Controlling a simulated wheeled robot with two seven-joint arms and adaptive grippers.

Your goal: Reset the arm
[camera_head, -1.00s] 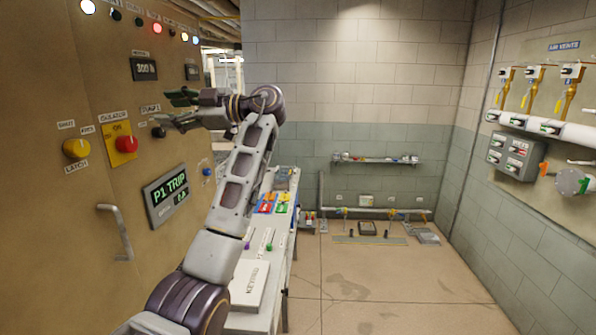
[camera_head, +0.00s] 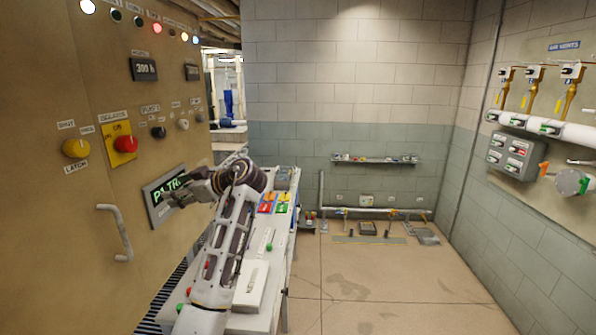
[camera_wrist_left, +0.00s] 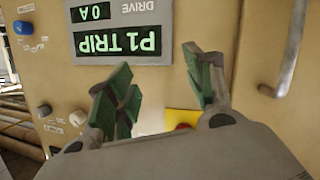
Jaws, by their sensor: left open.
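My left arm comes up from the bottom of the head view, over the white bench. My left gripper (camera_head: 183,194) is in front of the panel's P1 TRIP display (camera_head: 160,195) and partly covers it. In the left wrist view the gripper (camera_wrist_left: 165,85) is open, its green-padded fingers apart with nothing between them. The display (camera_wrist_left: 125,38) appears upside down there, reading P1 TRIP, DRIVE 0 A. My right gripper is in neither view.
The tan panel (camera_head: 60,250) carries a yellow latch knob (camera_head: 76,148), a red isolator knob (camera_head: 126,144) and a metal door handle (camera_head: 118,232). The bench (camera_head: 270,278) stands beside the panel. The floor (camera_head: 390,290) to the right is clear.

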